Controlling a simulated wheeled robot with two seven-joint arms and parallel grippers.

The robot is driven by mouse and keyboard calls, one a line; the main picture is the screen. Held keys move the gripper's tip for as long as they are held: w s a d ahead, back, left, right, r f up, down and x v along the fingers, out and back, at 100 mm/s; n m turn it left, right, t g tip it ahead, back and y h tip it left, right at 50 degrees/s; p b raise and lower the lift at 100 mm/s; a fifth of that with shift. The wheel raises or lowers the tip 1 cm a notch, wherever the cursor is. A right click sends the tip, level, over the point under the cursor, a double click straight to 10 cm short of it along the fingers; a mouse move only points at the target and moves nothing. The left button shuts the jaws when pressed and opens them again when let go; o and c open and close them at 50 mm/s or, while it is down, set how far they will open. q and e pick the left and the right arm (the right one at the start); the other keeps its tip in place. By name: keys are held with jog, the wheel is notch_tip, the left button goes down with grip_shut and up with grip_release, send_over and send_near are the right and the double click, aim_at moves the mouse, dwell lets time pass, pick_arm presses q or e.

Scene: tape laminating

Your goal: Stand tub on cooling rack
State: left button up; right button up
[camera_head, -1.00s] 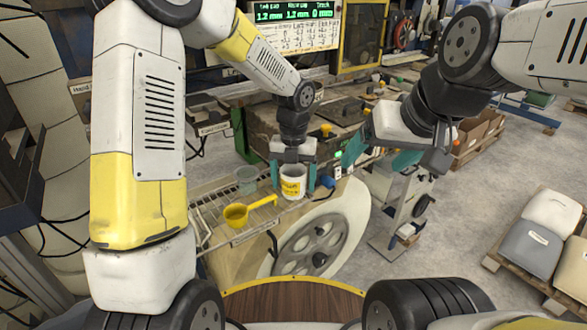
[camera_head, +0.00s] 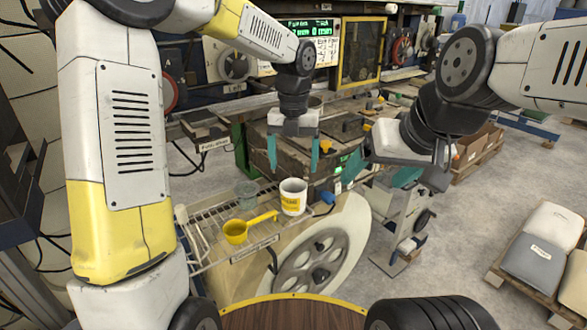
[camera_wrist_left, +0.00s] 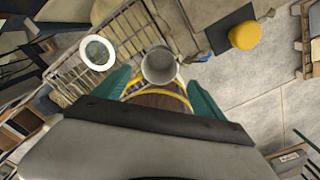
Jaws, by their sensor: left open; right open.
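The white tub (camera_head: 292,198) with a yellow label stands upright at the right end of the wire cooling rack (camera_head: 215,222). Its base edge is hard to see, so I cannot tell how fully it sits on the wires. My left gripper (camera_head: 293,158) is open and empty, above and behind the tub, clear of it. In the left wrist view the tub (camera_wrist_left: 158,66) shows from above between the teal fingers (camera_wrist_left: 158,90). My right gripper (camera_head: 378,175) is open and empty, to the right of the rack.
A yellow scoop (camera_head: 238,231) and a clear grey cup (camera_head: 247,194) are on the rack left of the tub. A blue knob (camera_head: 328,197) is close on the tub's right. A large grey wheel (camera_head: 312,260) is below. A machine bench (camera_head: 270,150) stands behind.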

pick_arm(q)
jog(key=s+a+r+m+t, duration=0.2)
jog(key=s+a+m, duration=0.2)
jog(key=m, duration=0.7)
jog(key=s+a+r+m+t+h, duration=0.1)
jog(key=s+a+r+m+t, duration=0.1)
jog(key=s+a+m, duration=0.3)
jog(key=s+a+r+m+t+h, duration=0.1)
jog(key=s+a+r+m, duration=0.3)
jog(key=s+m, duration=0.6)
jog(key=a+m+t, duration=0.1)
jog(key=m, duration=0.7)
jog(key=shift+s+r+m, duration=0.25)
jog(key=shift+s+m, duration=0.1)
jog(key=shift+m, duration=0.05)
jog(key=shift+a, duration=0.1)
pick_arm(e)
jog(key=shift+c, duration=0.2)
